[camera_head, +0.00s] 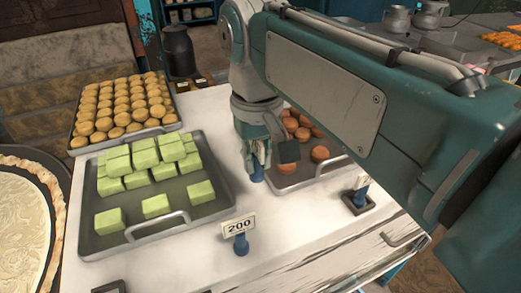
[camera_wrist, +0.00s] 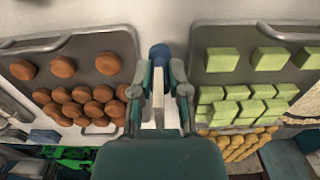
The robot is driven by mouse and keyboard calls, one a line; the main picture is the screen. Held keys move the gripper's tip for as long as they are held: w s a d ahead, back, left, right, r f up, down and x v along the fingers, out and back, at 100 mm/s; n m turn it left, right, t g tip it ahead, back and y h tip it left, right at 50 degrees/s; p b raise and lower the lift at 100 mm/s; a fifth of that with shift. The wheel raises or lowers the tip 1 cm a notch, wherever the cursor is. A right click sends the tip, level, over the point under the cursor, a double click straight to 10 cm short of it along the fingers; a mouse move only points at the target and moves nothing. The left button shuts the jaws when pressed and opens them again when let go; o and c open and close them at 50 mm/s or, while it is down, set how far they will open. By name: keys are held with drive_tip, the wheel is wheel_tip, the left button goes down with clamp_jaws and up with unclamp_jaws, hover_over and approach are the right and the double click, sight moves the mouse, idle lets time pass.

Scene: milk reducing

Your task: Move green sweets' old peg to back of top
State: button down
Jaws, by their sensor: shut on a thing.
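The green sweets (camera_head: 142,165) are pale green cubes piled on a grey metal tray (camera_head: 190,215) in the head view; they also show at right in the wrist view (camera_wrist: 245,100). My gripper (camera_head: 259,155) is between this tray and the tray of brown sweets. It is shut on a blue peg (camera_head: 257,174), whose blue end also shows in the wrist view (camera_wrist: 160,53). A white tag (camera_wrist: 158,88) stands between my fingers. I cannot tell whether the peg touches the top (camera_head: 215,110). Another blue peg (camera_head: 240,244) bears a white "200" card at the front of the top.
A tray of round brown sweets (camera_head: 320,154) is right of my gripper, and a tray of golden balls (camera_head: 123,105) is at the back left. Another blue peg with a card (camera_head: 360,195) stands at the right front. A dark milk can (camera_head: 178,50) stands behind. A bare strip runs between the trays.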

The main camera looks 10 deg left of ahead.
drive_tip(key=shift+w+a+f, duration=0.2)
drive_tip(key=shift+w+f, duration=0.15)
drive_tip(key=shift+f, duration=0.15)
drive_tip(key=shift+w+a+f, duration=0.2)
drive_tip(key=shift+w+f, duration=0.1)
drive_tip(key=shift+f, duration=0.15)
drive_tip(key=shift+w+a+f, duration=0.2)
drive_tip(key=shift+f, duration=0.85)
drive_tip(key=shift+w+a+f, duration=0.15)
drive_tip(key=shift+f, duration=0.85)
drive_tip(key=c, duration=0.6)
unclamp_jaws()
drive_tip(key=shift+f, duration=0.1)
drive_tip(key=shift+c, duration=0.2)
